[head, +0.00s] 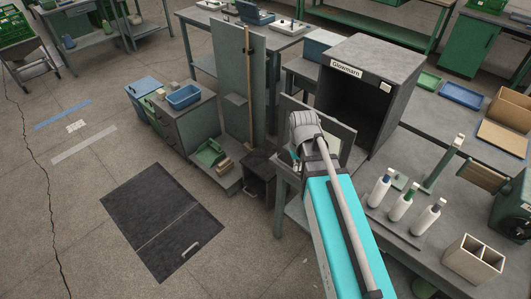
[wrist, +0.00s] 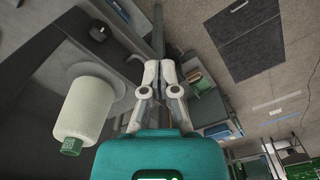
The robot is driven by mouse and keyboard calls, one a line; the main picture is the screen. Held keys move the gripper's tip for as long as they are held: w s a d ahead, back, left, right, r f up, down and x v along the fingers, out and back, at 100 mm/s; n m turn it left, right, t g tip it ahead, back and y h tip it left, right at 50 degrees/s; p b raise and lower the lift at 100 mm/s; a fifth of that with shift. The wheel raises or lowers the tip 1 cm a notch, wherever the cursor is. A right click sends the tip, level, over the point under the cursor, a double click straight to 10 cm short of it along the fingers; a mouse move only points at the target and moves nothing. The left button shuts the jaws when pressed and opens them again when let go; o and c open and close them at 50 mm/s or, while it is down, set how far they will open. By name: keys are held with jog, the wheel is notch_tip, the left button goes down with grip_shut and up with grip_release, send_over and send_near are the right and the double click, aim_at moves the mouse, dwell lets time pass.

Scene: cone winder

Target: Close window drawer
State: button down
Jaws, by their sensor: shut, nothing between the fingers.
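The grey cabinet labelled "Glowmarn" (head: 372,82) stands on the workbench in the head view, with a dark open front. A grey panel with a pale window (head: 334,138) stands out at its front left and looks like the window drawer's front. My arm covers much of it, so how far it is out is hard to tell. My gripper (wrist: 160,88) is shut and empty, its two fingertips close together in the wrist view. In the head view my wrist is at this panel, and the fingers are mostly hidden. I cannot tell whether they touch it.
White bottles (head: 403,201) stand on the bench to the right of my arm. A large white bobbin with a green end (wrist: 83,118) is left of my gripper in the wrist view. A tall grey panel (head: 232,82) stands left of the bench.

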jog(key=s+d+m, duration=0.2)
jog(key=s+d, duration=0.3)
jog(key=d, duration=0.1)
jog(key=shift+s+d, duration=0.2)
jog(key=shift+s, duration=0.05)
jog(key=shift+a, duration=0.1)
